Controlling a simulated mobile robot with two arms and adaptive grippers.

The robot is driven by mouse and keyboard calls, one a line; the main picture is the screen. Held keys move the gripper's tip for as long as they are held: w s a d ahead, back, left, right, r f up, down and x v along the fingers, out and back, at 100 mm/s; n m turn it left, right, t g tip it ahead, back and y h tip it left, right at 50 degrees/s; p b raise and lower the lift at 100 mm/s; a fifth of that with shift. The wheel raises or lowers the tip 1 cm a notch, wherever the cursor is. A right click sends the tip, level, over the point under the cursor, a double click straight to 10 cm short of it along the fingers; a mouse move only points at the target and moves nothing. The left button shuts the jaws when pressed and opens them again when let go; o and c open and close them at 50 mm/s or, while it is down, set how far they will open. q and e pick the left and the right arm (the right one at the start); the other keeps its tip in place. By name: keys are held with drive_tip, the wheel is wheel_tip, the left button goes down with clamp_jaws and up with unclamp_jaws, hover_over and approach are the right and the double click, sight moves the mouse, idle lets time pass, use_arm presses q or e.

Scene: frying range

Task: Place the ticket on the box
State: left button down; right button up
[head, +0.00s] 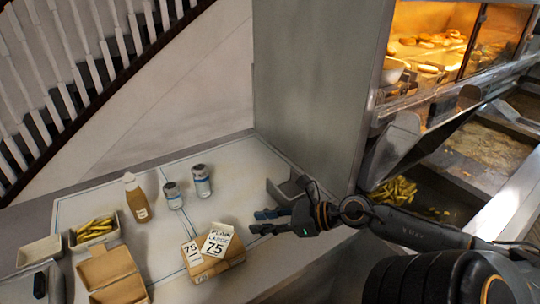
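A closed brown box (228,262) lies on the white counter near the front. A white ticket marked "LARGE 75" (216,244) rests on top of the box, slightly tilted. A second white label marked "75" (192,252) shows at the box's left side; I cannot tell whether it is part of the box or a separate ticket. My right gripper (262,221) is just right of the box and ticket, apart from them. Its dark fingers look spread, with nothing between them.
An open brown carton (112,276), a tray of fries (94,231) and an empty tray (39,252) stand at left. A sauce bottle (137,198) and two canisters (188,187) stand behind. A grey panel (306,90) and the lit food warmer (430,50) bound the right.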

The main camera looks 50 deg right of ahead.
drive_tip(key=shift+v, duration=0.85)
